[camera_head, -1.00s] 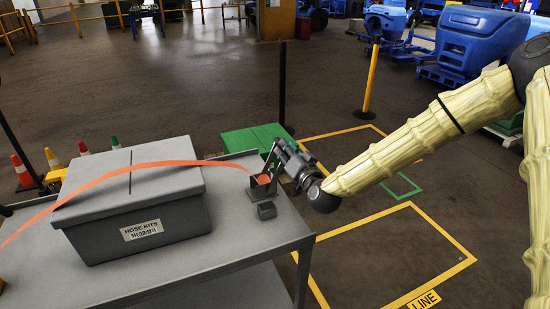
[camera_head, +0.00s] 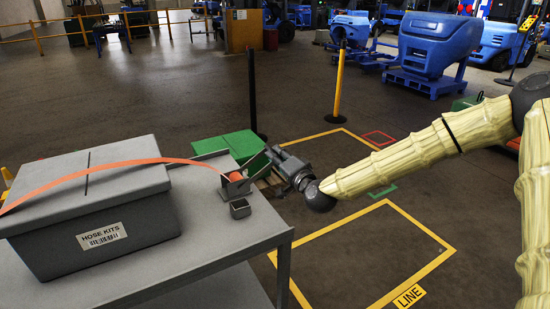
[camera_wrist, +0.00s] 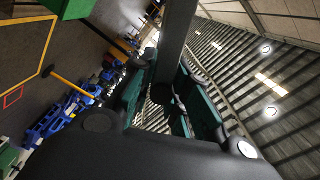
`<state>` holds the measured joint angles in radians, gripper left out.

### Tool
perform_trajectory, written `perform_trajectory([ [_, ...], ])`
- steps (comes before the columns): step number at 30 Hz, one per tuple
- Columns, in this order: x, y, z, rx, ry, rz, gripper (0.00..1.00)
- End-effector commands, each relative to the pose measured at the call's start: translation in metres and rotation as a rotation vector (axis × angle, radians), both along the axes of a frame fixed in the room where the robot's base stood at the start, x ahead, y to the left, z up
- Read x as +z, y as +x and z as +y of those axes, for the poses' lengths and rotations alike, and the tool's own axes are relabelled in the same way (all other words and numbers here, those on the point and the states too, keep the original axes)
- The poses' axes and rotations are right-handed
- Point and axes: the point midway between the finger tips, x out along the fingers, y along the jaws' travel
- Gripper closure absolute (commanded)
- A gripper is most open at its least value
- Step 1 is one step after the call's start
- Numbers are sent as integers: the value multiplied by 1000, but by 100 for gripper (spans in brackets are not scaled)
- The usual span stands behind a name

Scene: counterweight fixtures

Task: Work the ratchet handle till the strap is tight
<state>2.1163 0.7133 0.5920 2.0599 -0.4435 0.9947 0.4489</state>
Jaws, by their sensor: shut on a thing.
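The ratchet (camera_head: 236,186) sits at the right end of the grey cart top, with its side plates standing up. The orange strap (camera_head: 120,164) arches over the grey lidded box and runs into the ratchet, where orange webbing shows on its spool. My gripper (camera_head: 274,155) is to the right of the ratchet, just past the cart's edge, shut on the ratchet handle (camera_head: 253,163), which slants up and right. In the wrist view a grey bar, the handle (camera_wrist: 178,35), runs between the teal-padded fingers of my gripper (camera_wrist: 168,95).
The grey box labelled HOSE KITS (camera_head: 95,215) fills the left of the cart (camera_head: 190,262). A small dark block (camera_head: 240,209) sits in front of the ratchet. A green box (camera_head: 228,147) and a black post (camera_head: 252,95) stand behind. Yellow-marked floor (camera_head: 365,250) to the right is clear.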

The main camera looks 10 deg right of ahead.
Motion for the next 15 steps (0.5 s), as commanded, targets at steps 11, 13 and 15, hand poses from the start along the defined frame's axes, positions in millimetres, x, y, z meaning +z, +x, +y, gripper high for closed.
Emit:
perform_trajectory([
  [11, -1, 0, 0, 1, 0, 0, 100],
  [13, -1, 0, 0, 1, 0, 0, 100],
  [15, -1, 0, 0, 1, 0, 0, 78],
])
